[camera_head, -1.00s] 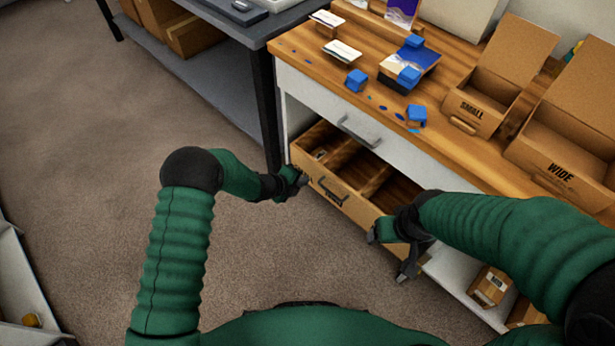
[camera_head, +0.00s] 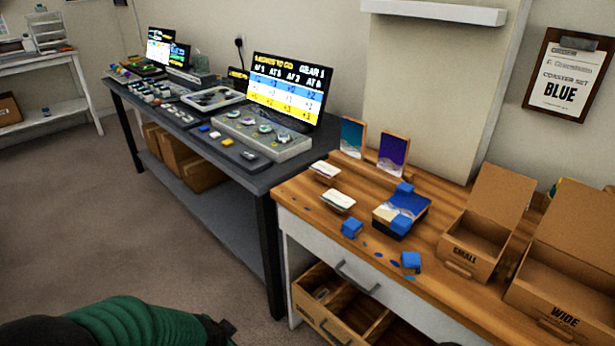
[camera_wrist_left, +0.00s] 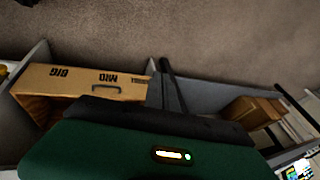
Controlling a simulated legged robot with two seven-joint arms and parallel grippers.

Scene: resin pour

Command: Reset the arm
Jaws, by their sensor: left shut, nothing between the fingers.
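My left arm crosses the bottom left of the head view, and its dark gripper (camera_head: 222,329) shows at the lower edge, shut and empty. It is left of the open drawer (camera_head: 312,312) and apart from it. In the left wrist view, the drawer's wooden front (camera_wrist_left: 75,80) with a handle and upside-down labels shows beyond my green forearm. The fingers are not clear there. My right arm and gripper are out of view.
The wooden bench (camera_head: 300,203) bears blue pieces, cards, a SMALL box (camera_head: 470,243) and a WIDE box (camera_head: 560,285). A dark table (camera_head: 250,185) with screens stands behind left. Open carpet (camera_head: 90,220) lies left.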

